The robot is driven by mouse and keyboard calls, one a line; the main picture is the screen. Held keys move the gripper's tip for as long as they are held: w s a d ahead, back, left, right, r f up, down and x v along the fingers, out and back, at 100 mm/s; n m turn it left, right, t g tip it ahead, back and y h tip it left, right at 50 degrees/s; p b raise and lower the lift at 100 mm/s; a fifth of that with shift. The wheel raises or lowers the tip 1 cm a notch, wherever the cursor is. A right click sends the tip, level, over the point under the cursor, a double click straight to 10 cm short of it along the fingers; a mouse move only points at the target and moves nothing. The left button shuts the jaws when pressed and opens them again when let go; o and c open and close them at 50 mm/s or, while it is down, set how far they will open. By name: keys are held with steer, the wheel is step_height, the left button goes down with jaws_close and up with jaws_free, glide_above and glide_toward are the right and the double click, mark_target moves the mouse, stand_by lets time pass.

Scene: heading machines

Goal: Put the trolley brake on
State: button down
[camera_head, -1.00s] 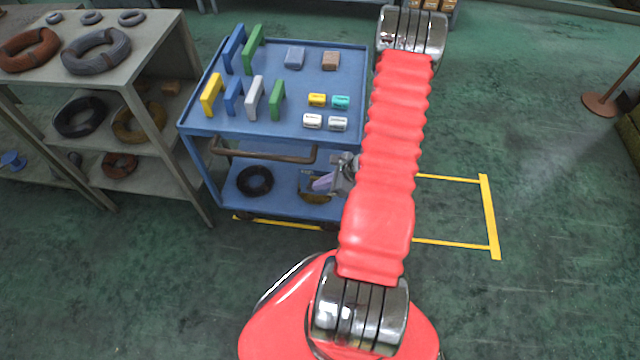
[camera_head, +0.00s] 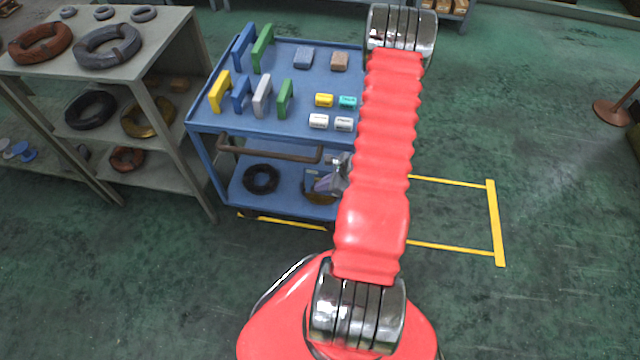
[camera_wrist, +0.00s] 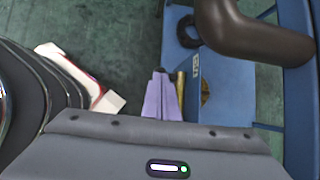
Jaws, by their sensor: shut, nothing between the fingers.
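The blue trolley (camera_head: 290,132) stands with its brown push handle (camera_head: 270,150) toward me, over the left part of a yellow floor outline (camera_head: 494,225). In the wrist view the handle (camera_wrist: 255,38) crosses the upper right, close to the camera, beside the blue trolley frame (camera_wrist: 297,100). My gripper (camera_head: 328,183) is at the trolley's near right side, low, below the handle level and partly behind my arm. Its lavender fingers (camera_wrist: 161,97) are together and empty in the wrist view. I cannot make out a brake pedal in either view.
Grey shelving (camera_head: 165,40) with wire coils stands close on the trolley's left. The trolley top carries several upright blocks and small boxes; its lower shelf holds a black coil (camera_head: 261,179). Open green floor (camera_head: 560,150) lies to the right. A copper-coloured post base (camera_head: 611,112) stands far right.

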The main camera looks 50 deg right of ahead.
steer(key=shift+w+a+f, duration=0.15)
steer(key=shift+a+f, duration=0.15)
steer(key=shift+f, duration=0.2)
steer(key=w+r+v, duration=0.1)
steer(key=v, duration=1.3)
steer(key=shift+a, duration=0.3)
steer(key=shift+w, duration=0.15)
stand_by(0.3)
